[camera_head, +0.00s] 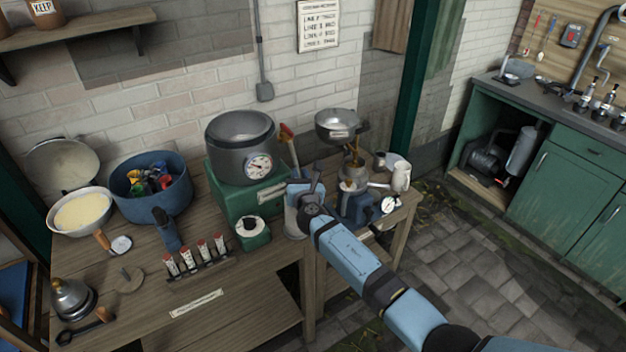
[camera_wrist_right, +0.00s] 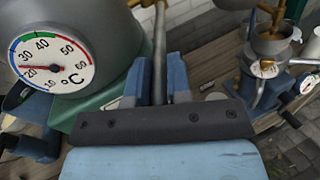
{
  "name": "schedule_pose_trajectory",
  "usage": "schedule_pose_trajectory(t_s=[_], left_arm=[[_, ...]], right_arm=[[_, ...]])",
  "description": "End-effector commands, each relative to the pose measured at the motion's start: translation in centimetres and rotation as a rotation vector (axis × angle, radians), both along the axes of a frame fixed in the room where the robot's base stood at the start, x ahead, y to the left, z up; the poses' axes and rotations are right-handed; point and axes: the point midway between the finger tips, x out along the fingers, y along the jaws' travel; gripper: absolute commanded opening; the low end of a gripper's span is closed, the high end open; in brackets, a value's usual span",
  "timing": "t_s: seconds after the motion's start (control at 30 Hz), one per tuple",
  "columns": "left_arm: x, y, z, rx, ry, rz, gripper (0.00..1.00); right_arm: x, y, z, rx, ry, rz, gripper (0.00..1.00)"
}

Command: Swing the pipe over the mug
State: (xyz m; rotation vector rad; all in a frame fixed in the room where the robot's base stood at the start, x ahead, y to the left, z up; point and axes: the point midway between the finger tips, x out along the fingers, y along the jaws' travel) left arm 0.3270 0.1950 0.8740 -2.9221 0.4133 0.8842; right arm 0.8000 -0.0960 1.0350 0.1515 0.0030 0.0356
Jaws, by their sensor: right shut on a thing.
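A white mug (camera_head: 401,177) stands at the table's right end, beside the brass-and-blue machine (camera_head: 352,172). A pale spout (camera_head: 380,185) on the machine points towards the mug. My left gripper is not in view.
The grey vat with a dial (camera_head: 240,147) stands on a green base just left of the gripper. A small green box (camera_head: 252,234), a rack of vials (camera_head: 196,257) and a blue tub (camera_head: 150,185) are further left. Open floor lies right of the table.

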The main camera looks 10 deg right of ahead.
Motion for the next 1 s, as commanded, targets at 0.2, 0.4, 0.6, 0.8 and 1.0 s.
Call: schedule_pose_trajectory(t_s=[0.2,0.4,0.6,0.8,1.0], left_arm=[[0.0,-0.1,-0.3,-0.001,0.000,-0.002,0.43],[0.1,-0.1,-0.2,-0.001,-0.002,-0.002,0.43],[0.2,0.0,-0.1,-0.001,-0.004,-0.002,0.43],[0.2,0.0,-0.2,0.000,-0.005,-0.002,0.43],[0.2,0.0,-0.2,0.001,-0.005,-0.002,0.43]], right_arm=[[0.3,1.5,0.0,0.003,0.000,-0.077,0.00],[0.3,1.9,0.0,0.004,0.000,-0.104,0.00],[0.3,2.0,0.0,0.004,0.000,-0.106,0.00],[0.3,2.1,0.0,0.005,0.000,-0.104,0.26],[0.3,2.0,0.0,0.003,0.000,-0.104,0.41]])
